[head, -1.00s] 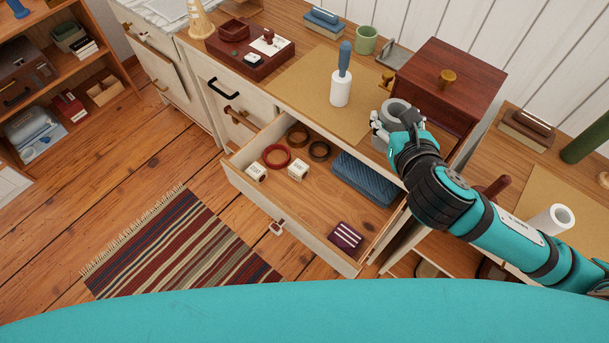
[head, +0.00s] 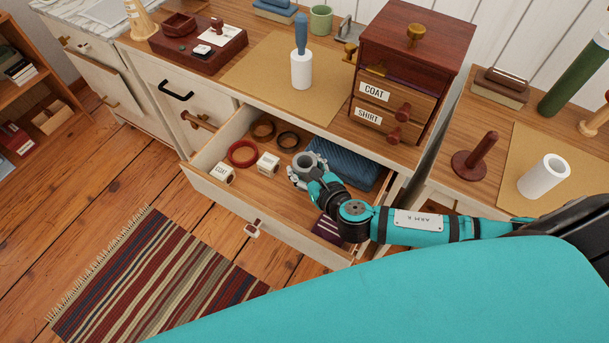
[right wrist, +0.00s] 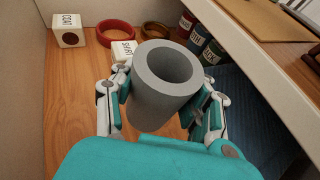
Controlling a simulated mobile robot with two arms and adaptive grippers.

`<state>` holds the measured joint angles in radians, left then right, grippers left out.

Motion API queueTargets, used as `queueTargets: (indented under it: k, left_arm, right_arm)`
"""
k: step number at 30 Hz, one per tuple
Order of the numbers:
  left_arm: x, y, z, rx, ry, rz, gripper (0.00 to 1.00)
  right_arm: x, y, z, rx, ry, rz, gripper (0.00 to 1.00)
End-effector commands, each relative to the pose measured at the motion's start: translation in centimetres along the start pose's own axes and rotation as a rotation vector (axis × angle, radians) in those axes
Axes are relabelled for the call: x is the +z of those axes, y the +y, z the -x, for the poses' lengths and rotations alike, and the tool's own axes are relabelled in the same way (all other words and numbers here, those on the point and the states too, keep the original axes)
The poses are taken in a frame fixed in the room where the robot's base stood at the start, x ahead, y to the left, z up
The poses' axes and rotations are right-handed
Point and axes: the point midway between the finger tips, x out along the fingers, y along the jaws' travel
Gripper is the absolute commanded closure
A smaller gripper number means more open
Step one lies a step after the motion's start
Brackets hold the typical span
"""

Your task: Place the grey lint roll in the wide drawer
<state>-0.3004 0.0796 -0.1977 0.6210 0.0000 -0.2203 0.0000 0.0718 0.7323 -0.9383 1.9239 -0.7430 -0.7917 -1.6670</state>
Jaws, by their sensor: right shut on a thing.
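The wide drawer (head: 214,197) is pulled open below the worktop. My right gripper (head: 308,174) is over the inside of this drawer, near its back middle. It is shut on the grey lint roll (head: 300,160), a hollow cylinder. In the right wrist view, the grey lint roll (right wrist: 150,105) stands roughly upright between the fingers of the right gripper (right wrist: 162,97), its open end facing the camera. The roll's lower end is hidden, so I cannot tell whether it touches the drawer floor. My left gripper is not in view.
A small cabinet (head: 405,70) and a blue-handled white roller (head: 301,70) stand on the worktop above.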

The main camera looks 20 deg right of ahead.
Motion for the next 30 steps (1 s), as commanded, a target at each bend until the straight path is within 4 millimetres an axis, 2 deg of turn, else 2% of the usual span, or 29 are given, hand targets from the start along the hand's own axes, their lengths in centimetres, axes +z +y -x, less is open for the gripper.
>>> queueTargets:
  k: [7, 18, 19, 24, 30]
  left_arm:
    - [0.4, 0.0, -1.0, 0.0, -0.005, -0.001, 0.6]
    - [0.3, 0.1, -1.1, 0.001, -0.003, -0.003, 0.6]
    - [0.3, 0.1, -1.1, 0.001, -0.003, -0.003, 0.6]
    - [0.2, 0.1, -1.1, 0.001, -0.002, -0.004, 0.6]
    - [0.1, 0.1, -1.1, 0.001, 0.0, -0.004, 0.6]
  right_arm:
    - [-3.2, 0.0, -1.3, -0.001, 0.002, 0.001, 0.86]
    - [-3.6, 0.0, -1.4, 0.0, 0.001, 0.0, 0.86]
    - [-3.5, 0.0, -1.4, 0.0, 0.001, 0.0, 0.51]
    - [-3.5, 0.0, -1.4, 0.0, 0.001, 0.0, 0.3]
    - [-3.5, 0.0, -1.4, 0.0, 0.001, 0.0, 0.3]
